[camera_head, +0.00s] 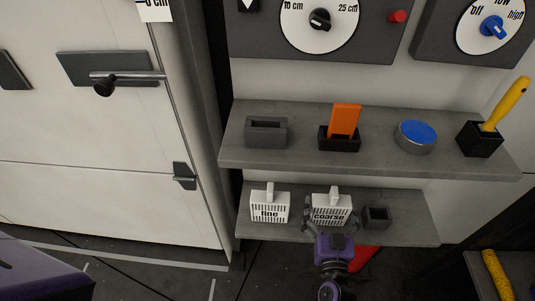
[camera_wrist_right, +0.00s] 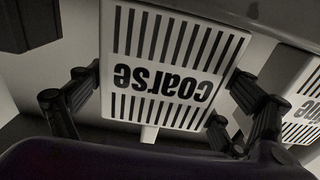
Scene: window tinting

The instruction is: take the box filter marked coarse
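The white box filter marked coarse (camera_head: 331,209) stands on the lower grey shelf, with a slotted front and a tab on top. It fills the middle of the right wrist view (camera_wrist_right: 172,68), where its lettering is upside down. My right gripper (camera_head: 330,226) is at its front, with fingers spread on either side of the box. In the wrist view the fingertips (camera_wrist_right: 165,85) lie very close to both side edges; contact is unclear. A similar filter marked fine (camera_head: 269,208) stands to its left. My left gripper is out of view.
A small dark holder (camera_head: 376,218) stands just right of the coarse filter. The upper shelf (camera_head: 285,160) overhangs and carries a grey holder (camera_head: 266,132), an orange piece (camera_head: 344,120), a blue-topped tin (camera_head: 416,136) and a yellow-handled tool (camera_head: 507,103).

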